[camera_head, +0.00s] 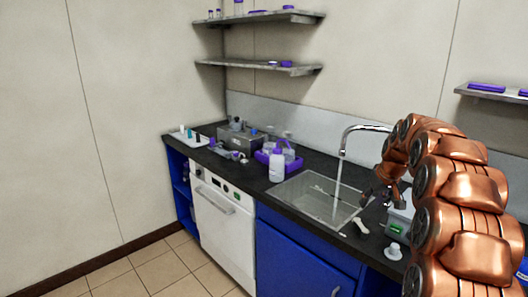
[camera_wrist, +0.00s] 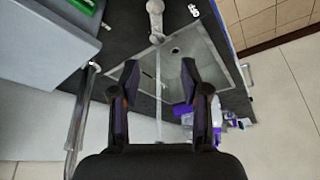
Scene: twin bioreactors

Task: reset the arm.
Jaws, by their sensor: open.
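My copper-coloured arm (camera_head: 455,200) is bent on the right side of the head view and reaches over the right part of the counter. My gripper (camera_head: 372,192) hangs near the right side of the sink, partly hidden by my own arm. In the wrist view my gripper (camera_wrist: 159,68) has its two dark fingers spread apart. Nothing is held between the fingers. The sink (camera_wrist: 210,72) lies below and beyond them, and a thin pale stream runs between them in the picture.
A tap (camera_head: 362,128) stands behind the sink (camera_head: 312,180), close to my gripper. A box with a green front (camera_head: 398,222), a white pale piece (camera_head: 361,226) and a white knob (camera_head: 393,251) are on the counter's right. A white bottle (camera_head: 276,165) stands left of the sink. Shelves (camera_head: 262,66) hang above.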

